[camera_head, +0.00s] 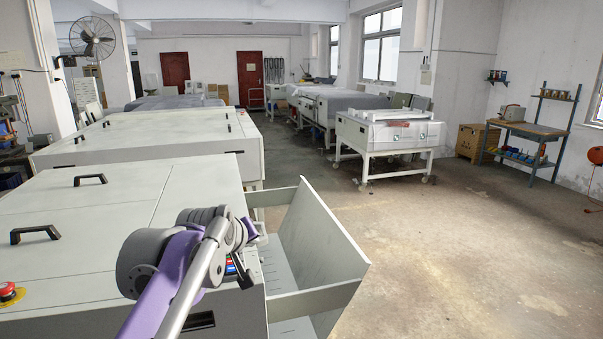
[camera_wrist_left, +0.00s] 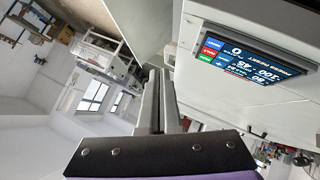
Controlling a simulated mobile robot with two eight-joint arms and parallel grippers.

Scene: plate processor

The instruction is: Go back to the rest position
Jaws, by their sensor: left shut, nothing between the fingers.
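My left arm reaches up from the bottom of the head view. My left gripper (camera_head: 244,274) is beside the right end of the near plate processor (camera_head: 110,235), close to its small control screen (camera_head: 231,265). In the left wrist view the gripper fingers (camera_wrist_left: 158,98) are shut with nothing between them. The lit screen (camera_wrist_left: 245,55) shows upside down to the right of the fingers, apart from them. My right gripper is in neither view.
An open tray with a tilted panel (camera_head: 322,245) juts from the processor's right end, close to my gripper. A red emergency button (camera_head: 10,293) sits at left. A wheeled machine (camera_head: 388,135) and a workbench (camera_head: 530,130) stand farther back. The floor at right is clear.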

